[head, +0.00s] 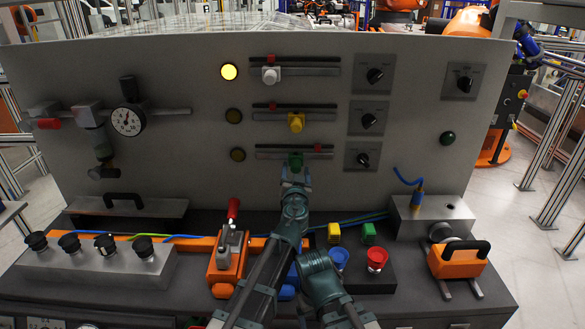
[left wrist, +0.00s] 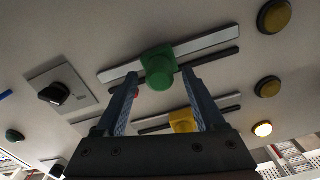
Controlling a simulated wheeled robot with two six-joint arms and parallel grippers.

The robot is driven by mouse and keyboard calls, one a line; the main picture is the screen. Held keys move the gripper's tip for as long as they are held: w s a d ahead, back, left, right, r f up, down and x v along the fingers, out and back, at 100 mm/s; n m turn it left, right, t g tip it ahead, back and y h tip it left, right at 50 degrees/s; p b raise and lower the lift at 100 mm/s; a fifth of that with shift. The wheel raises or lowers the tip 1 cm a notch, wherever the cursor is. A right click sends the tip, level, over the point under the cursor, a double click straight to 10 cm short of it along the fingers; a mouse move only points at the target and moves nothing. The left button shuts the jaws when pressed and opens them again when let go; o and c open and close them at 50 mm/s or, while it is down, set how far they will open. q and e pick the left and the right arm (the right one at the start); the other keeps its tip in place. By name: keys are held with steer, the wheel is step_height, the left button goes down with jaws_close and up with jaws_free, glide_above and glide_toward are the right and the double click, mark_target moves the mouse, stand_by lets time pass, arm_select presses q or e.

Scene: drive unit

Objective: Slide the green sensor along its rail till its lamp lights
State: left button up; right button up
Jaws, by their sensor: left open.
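The green sensor (head: 295,158) sits on the lowest of three rails (head: 270,153), left of a red mark (head: 318,148). The lamp (head: 238,154) at that rail's left end is dark. In the left wrist view the green sensor (left wrist: 158,68) is ahead of my open left gripper (left wrist: 161,77), with the fingertips on its two sides and small gaps showing. Contact cannot be told. In the head view my left gripper (head: 296,174) is just below the sensor and partly covers it. My right gripper's fingers do not show.
Above are the yellow sensor (head: 296,122) with a dark lamp (head: 233,116) and the white sensor (head: 270,75) with a lit lamp (head: 229,71). Dark knobs (head: 362,159) stand right of the rails. An orange clamp with a red handle (head: 228,255) stands on the bench below.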

arm_select(q)
steer(key=shift+w, duration=0.45)
jaws_close()
stand_by(1.1)
